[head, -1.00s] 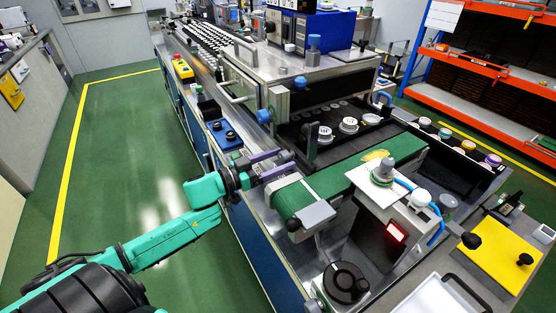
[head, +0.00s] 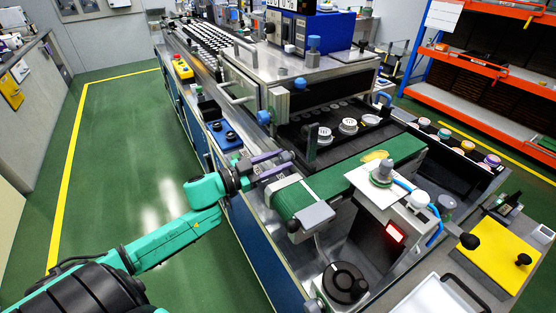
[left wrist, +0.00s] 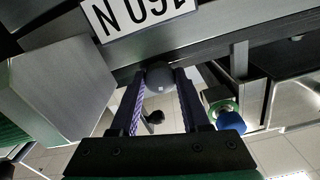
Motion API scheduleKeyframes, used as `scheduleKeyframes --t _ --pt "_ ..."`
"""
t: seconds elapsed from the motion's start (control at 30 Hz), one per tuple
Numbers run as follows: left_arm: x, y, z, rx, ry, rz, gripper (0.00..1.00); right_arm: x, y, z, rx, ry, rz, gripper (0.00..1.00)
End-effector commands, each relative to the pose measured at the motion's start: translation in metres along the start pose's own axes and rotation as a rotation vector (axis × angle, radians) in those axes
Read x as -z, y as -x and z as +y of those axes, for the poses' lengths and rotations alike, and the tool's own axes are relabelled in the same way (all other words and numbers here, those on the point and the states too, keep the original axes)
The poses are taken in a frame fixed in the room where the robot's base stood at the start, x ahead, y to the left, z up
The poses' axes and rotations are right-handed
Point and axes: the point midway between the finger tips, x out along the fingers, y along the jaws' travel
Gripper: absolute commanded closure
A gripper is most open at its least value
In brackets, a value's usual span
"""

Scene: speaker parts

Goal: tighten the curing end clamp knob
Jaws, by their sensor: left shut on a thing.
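My left gripper (head: 292,162) is at the near side of the bench, beside the start of the green conveyor belt (head: 350,179). In the left wrist view its two purple-lined fingers (left wrist: 160,82) are shut on a round grey knob (left wrist: 160,76), which sits between the fingertips under a dark rail. I take this to be the clamp knob. In the head view the fingers and bench edge hide the knob, and how tight it is cannot be told. My right gripper is not in view.
A blue knob (left wrist: 230,122) with a green base stands right of the fingers in the wrist view. A lettered plate (left wrist: 140,14) is above them. A grey belt-end block (head: 311,216) and black handwheel (head: 345,282) are in front. The green floor at left is clear.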

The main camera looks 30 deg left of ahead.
Motion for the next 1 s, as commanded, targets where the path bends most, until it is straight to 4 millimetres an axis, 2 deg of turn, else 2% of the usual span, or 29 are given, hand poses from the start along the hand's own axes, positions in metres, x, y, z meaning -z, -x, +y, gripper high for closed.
scheduleKeyframes --t 0.47,1.0 --pt "-0.001 0.000 0.000 0.000 -0.450 -0.001 1.00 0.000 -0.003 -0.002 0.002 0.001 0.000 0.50" --pt "-0.003 0.000 0.000 -0.001 -0.961 -0.001 1.00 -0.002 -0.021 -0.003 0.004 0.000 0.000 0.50"
